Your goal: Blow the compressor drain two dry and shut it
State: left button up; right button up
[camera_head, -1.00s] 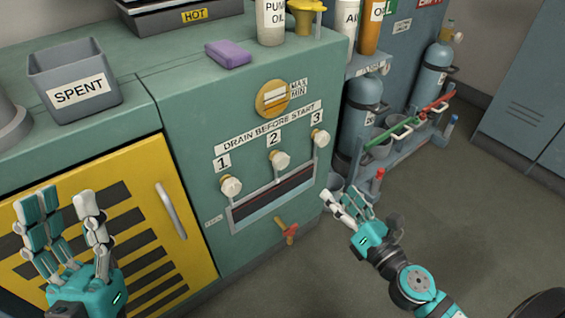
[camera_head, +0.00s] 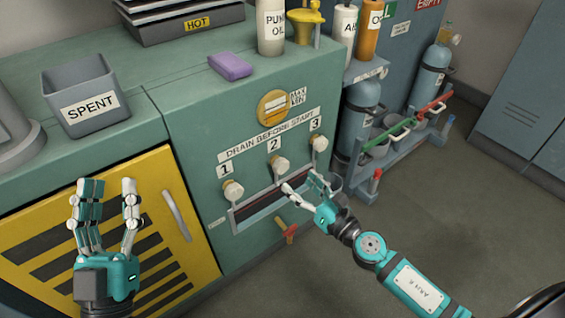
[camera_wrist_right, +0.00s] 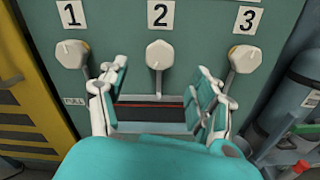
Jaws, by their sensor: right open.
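Drain two is the pale knob (camera_head: 279,165) under the number 2 on the green compressor front. In the right wrist view the same knob (camera_wrist_right: 160,54) sits between and beyond my fingers. Drain knob one (camera_head: 232,190) is to its left and drain knob three (camera_head: 318,143) to its right. My right gripper (camera_head: 298,182) is open and empty just in front of and below knob two, apart from it as far as I can tell. My left gripper (camera_head: 106,185) is open and empty, fingers up, before the yellow door.
A dark slot tray (camera_head: 262,211) runs below the knobs, with an orange-red valve (camera_head: 287,231) under it. A grey SPENT bin (camera_head: 84,96) and a purple sponge (camera_head: 230,66) stand on top. Gas cylinders (camera_head: 361,118) stand at right. Floor at lower right is clear.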

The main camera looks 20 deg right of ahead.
aim_at(284, 168)
jog(key=x, duration=0.6)
jog(key=shift+w+p, duration=0.2)
jog(key=shift+p, duration=0.2)
pick_arm(q)
jog(key=shift+w+f+g+y, duration=0.25)
jog(key=shift+w+f+g, duration=0.25)
jog(key=shift+f, duration=0.3)
jog(key=shift+w+f+g+y, duration=0.2)
jog(key=shift+w+f+g, duration=0.15)
jog(key=shift+f+g, duration=0.4)
jog(key=shift+w+f+g+y, duration=0.25)
jog(key=shift+w+f+g, duration=0.2)
jog(key=shift+f, duration=0.4)
pick_arm(e)
jog(key=shift+x, duration=0.8)
jog(key=shift+a, duration=0.1)
jog(key=shift+c, duration=0.2)
jog(key=c, duration=1.2)
